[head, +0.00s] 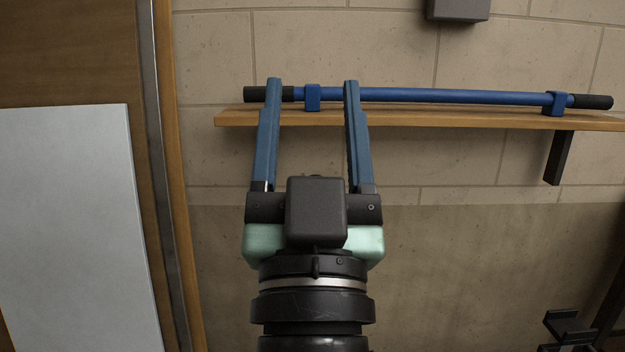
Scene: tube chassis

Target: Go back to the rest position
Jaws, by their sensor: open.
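My gripper (311,82) is open in the head view, with its two long blue fingers spread apart and pointing up the picture. A blue tube (430,96) with black ends rests in two blue holders on a wooden shelf (470,120) on the wall. The fingertips overlap the tube's left part in the picture, one on each side of the left blue holder (312,97). I cannot tell how far the fingers are from the tube. Nothing shows held between the fingers.
A dark bracket (558,158) supports the shelf at the right. A wooden panel with a metal edge strip (160,150) and a pale board (75,220) stand at the left. A dark box (457,9) is on the wall above. Dark metal parts (568,328) show at the lower right.

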